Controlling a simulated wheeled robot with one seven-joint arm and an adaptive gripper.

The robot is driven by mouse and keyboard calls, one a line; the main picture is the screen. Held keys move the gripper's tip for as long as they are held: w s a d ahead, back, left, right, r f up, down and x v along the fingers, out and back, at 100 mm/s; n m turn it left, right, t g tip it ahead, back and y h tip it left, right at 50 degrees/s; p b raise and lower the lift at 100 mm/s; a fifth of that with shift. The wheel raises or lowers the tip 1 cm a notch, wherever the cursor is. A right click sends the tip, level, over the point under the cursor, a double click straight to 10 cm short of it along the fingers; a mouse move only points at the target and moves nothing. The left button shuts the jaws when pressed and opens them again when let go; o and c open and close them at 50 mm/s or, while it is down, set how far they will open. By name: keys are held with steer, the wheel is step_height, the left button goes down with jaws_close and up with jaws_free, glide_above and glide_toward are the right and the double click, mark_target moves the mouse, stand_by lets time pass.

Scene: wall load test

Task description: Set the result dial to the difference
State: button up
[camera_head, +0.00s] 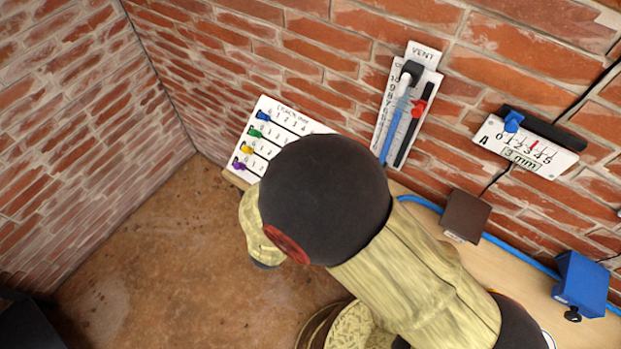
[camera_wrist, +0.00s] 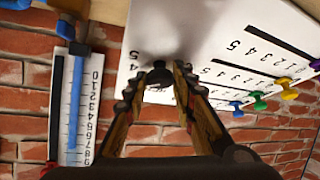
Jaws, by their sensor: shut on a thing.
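A white panel (camera_head: 290,119) with numbered rows hangs on the brick wall. Its blue peg (camera_head: 263,116), green peg (camera_head: 254,133), yellow peg (camera_head: 246,149) and purple peg (camera_head: 239,165) sit at the low-number ends. In the wrist view the panel (camera_wrist: 185,30) fills the upper middle. My gripper (camera_wrist: 158,76) is shut on a small dark knob (camera_wrist: 157,72) at the panel; the fingers hide its lower part and any pointer. In the head view my arm hides the gripper and the panel's right part. I see no label reading result.
A VENT scale (camera_head: 390,105) with a blue bar and red slider is right of the panel. Gauge A (camera_head: 526,147) has a blue slider near its low end, a red mark near 3 and "3 mm" displayed. A brown box (camera_head: 465,215) and blue box (camera_head: 581,284) are lower right.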

stand_by(0.3)
steer(key=o, duration=1.1)
steer(key=shift+o, duration=0.2)
steer(key=v, duration=1.2)
steer(key=shift+a, duration=0.2)
steer(key=shift+w, duration=0.1)
